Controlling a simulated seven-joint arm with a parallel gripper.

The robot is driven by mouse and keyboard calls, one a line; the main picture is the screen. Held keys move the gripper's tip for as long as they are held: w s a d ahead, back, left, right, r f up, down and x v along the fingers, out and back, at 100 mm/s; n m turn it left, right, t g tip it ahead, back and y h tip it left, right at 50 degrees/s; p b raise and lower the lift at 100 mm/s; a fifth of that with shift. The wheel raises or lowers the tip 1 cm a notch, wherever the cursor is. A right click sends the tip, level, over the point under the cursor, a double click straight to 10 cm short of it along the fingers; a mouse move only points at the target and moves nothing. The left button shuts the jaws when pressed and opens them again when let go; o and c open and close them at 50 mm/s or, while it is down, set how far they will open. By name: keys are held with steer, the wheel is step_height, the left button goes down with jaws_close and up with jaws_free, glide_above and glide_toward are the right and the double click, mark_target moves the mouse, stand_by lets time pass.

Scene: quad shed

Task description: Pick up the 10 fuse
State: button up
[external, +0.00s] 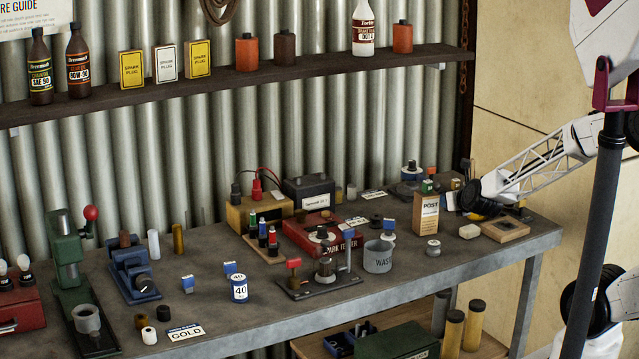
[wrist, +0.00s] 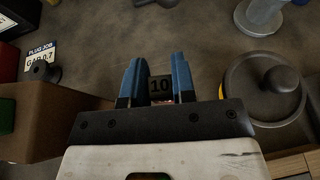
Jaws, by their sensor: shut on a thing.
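In the wrist view, the 10 fuse (wrist: 160,87) is a small dark piece with a "10" on its face. It sits between the two blue fingertips of my gripper (wrist: 159,78), which is shut on it. The lower part of the fuse is hidden behind the dark gripper plate. In the external view, my arm reaches in from the right to the right end of the bench, and its dark wrist (external: 483,199) is behind and right of the POST box (external: 426,215). The fingertips and the fuse cannot be made out clearly there.
In the wrist view, a brown box (wrist: 45,115) stands close on the left and a round dark-lidded thing (wrist: 277,85) on the right. A PLUG JOB card (wrist: 40,55) lies beyond. In the external view, a wooden tray (external: 505,230) lies near the bench's right end.

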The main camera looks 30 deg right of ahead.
steer(key=s, duration=0.8)
steer(key=s+r, duration=0.1)
steer(key=s, duration=0.4)
steer(key=shift+s+d+r, duration=0.1)
